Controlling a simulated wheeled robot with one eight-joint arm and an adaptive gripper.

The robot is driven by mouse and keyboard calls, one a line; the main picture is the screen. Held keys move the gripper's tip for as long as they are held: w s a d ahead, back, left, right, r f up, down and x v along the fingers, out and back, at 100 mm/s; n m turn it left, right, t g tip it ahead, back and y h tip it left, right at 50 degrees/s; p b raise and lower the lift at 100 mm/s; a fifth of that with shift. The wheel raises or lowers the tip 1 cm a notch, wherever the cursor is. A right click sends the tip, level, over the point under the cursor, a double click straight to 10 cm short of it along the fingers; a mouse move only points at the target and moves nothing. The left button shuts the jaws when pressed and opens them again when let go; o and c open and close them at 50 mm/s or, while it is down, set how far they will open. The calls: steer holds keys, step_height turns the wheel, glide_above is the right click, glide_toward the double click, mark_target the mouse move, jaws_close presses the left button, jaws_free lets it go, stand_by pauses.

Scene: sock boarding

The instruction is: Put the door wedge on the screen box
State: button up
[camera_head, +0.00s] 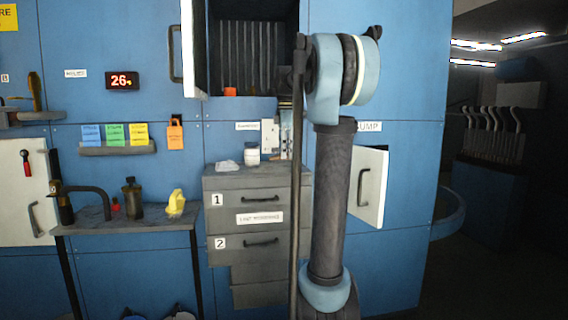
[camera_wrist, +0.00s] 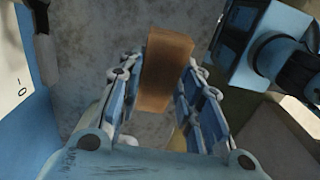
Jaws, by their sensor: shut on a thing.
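A brown, wood-like block, which I take to be the door wedge (camera_wrist: 165,70), shows in the wrist view between the two blue-padded fingers of my gripper (camera_wrist: 160,82). The fingers are closed on its sides and its far end sticks out beyond them. Below it is a mottled grey surface; I cannot tell how far below. In the head view my arm stands in front of the cabinets, and the gripper and wedge cannot be made out there. I cannot pick out the screen box with certainty in either view.
A grey drawer unit (camera_head: 258,198) carries a white jar (camera_head: 252,155). A dark side table (camera_head: 130,222) at left holds a brown bottle (camera_head: 132,198) and a yellow item (camera_head: 176,203). Above, an open cabinet (camera_head: 255,55) has its door (camera_head: 194,50) swung out. A white door (camera_head: 369,187) stands open right of my arm.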

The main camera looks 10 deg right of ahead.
steer(key=shift+f, duration=1.95)
steer(key=shift+f, duration=0.1)
steer(key=o, duration=1.1)
steer(key=shift+c, duration=0.2)
step_height(320, 180, up, 12)
steer(key=shift+r, duration=0.15)
steer(key=s+f+m+t, duration=0.1)
steer(key=s+f+m, duration=0.8)
steer(key=s+f, duration=0.7)
steer(key=s+a+f+m+t, duration=0.1)
steer(key=s+f+m, duration=0.7)
steer(key=s+f, duration=0.9)
step_height(320, 180, down, 8)
steer(key=shift+a+f+m, duration=0.25)
steer(key=shift+a+m, duration=0.05)
steer(key=shift+m, duration=0.1)
